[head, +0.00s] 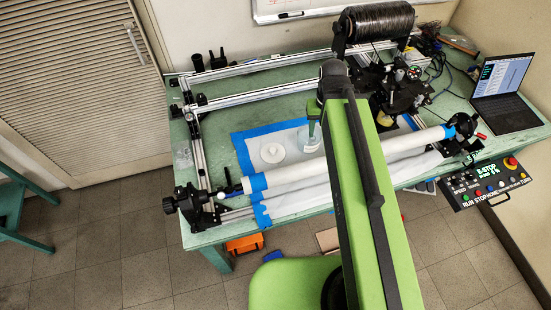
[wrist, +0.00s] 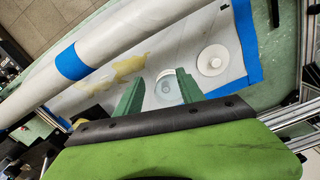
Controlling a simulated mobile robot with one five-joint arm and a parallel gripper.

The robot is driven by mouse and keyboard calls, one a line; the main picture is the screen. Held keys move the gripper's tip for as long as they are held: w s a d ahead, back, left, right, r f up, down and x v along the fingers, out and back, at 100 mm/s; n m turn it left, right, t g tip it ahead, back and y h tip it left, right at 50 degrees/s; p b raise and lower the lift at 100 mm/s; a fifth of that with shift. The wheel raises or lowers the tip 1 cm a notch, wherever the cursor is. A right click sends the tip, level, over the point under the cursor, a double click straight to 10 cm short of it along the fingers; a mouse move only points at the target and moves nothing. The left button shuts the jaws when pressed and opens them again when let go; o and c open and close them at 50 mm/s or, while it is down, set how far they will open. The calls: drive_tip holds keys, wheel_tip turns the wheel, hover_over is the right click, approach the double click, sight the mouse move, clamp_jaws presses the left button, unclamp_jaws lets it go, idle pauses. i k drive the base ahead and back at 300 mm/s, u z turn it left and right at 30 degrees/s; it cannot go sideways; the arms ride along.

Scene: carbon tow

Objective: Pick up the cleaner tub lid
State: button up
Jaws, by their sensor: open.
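A round white lid (head: 272,152) with a small raised centre lies flat on the white sheet inside the blue tape. It also shows in the wrist view (wrist: 212,60), to the right of my fingers. A pale, translucent round tub (wrist: 168,89) shows between my fingers in the wrist view; in the head view it is partly hidden by my arm. My gripper (head: 313,138) is to the right of the lid, and its green fingers (wrist: 161,75) are apart. I cannot tell whether they touch the tub. The lid is clear of the fingers.
A long white roller (head: 350,160) with blue tape runs along the front of the green table. A metal rail (head: 262,96) runs behind the sheet. A black winding carriage (head: 395,95) stands to the right. A laptop (head: 503,92) sits at the far right. The sheet around the lid is clear.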

sight(272, 153)
drive_tip(key=u, duration=0.3)
drive_tip(key=k, duration=1.15)
drive_tip(key=u, duration=1.2)
drive_tip(key=i, duration=1.2)
drive_tip(key=u, duration=0.7)
